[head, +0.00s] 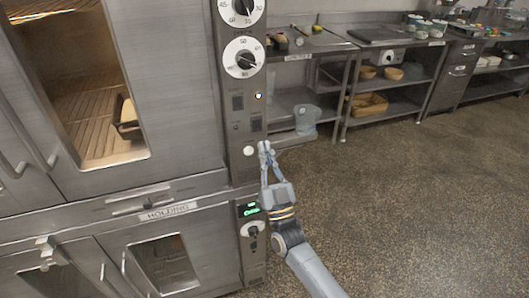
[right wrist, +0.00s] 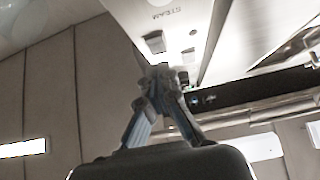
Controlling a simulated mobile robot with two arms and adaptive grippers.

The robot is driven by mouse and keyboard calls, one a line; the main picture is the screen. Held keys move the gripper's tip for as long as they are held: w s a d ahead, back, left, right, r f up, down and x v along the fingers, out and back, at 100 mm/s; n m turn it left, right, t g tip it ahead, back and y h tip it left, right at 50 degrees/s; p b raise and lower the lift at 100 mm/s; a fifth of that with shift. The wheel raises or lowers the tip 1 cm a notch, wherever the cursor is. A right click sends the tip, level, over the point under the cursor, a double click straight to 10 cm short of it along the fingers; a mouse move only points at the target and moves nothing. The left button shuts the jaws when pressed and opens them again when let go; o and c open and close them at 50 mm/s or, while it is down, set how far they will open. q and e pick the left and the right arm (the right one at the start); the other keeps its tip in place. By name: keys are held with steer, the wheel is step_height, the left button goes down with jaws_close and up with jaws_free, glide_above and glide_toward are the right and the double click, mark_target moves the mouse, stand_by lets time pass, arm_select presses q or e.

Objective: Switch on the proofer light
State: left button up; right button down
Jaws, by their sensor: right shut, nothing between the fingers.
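The control panel (head: 242,130) runs down the right edge of the steel cabinets. My right gripper (head: 265,148) is shut and empty, pointing up, just right of the pale knob. Contact cannot be told. Which control is the proofer light's is not readable. My left gripper is out of view.
The upper cabinet window (head: 85,85) shows racks and a pan in warm light. Below, a "HOLDING" label (head: 168,211) sits above lower doors, beside a green display (head: 249,209). Steel shelving (head: 345,85) stands behind at right. The floor (head: 430,190) at right is clear.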

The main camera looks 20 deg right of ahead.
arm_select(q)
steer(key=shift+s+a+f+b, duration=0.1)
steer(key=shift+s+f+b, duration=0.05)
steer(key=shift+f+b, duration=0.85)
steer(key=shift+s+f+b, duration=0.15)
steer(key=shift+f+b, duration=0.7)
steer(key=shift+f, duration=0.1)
arm_select(e)
steer(key=w+f+v, duration=0.1)
steer(key=v, duration=0.8)
steer(key=shift+s+f, duration=0.25)
steer(key=shift+f, duration=0.15)
